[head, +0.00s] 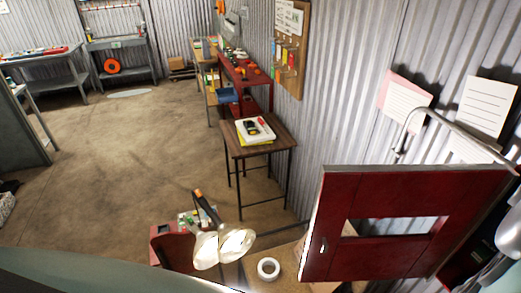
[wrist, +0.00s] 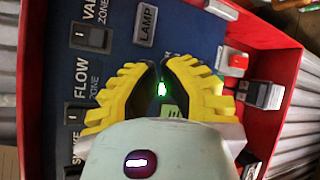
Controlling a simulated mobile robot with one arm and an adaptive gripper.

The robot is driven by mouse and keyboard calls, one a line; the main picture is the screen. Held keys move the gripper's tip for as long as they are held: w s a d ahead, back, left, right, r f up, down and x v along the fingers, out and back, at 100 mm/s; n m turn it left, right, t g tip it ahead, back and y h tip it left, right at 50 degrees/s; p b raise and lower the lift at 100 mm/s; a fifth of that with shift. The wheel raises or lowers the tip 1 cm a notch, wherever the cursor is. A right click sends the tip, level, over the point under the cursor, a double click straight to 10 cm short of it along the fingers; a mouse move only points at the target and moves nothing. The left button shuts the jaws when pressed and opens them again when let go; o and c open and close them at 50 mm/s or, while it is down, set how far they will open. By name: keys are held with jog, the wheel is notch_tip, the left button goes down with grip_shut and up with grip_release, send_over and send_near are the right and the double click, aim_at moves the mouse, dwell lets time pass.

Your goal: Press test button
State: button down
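In the wrist view a blue control panel (wrist: 190,28) sits inside a red box. It carries the labels VALVE ZONE, FLOW ZONE and LAMP, with dark rocker switches (wrist: 93,37) beside the zone labels. A red button (wrist: 238,61) on a pale block is at right, with a grey and white switch (wrist: 264,95) below it. No label reading TEST is legible. My gripper (wrist: 161,64) is over the panel's middle, yellow fingers converging with tips together and nothing held. A green light (wrist: 160,88) shows between the fingers. Contact with the panel cannot be told. The gripper hides the panel's lower middle.
In the head view a red door with a window (head: 385,250) stands at right. A small wooden table (head: 240,150) and red shelf unit (head: 262,92) line the corrugated wall. A work lamp (head: 222,247) and white tape roll (head: 268,268) are in front.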

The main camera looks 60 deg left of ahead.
jog(key=s, duration=0.1)
jog(key=s+a, duration=0.1)
jog(key=s, duration=0.2)
jog(key=shift+s+a, duration=0.25)
jog(key=shift+s, duration=0.1)
jog(key=shift+s, duration=0.1)
dwell(0.6)
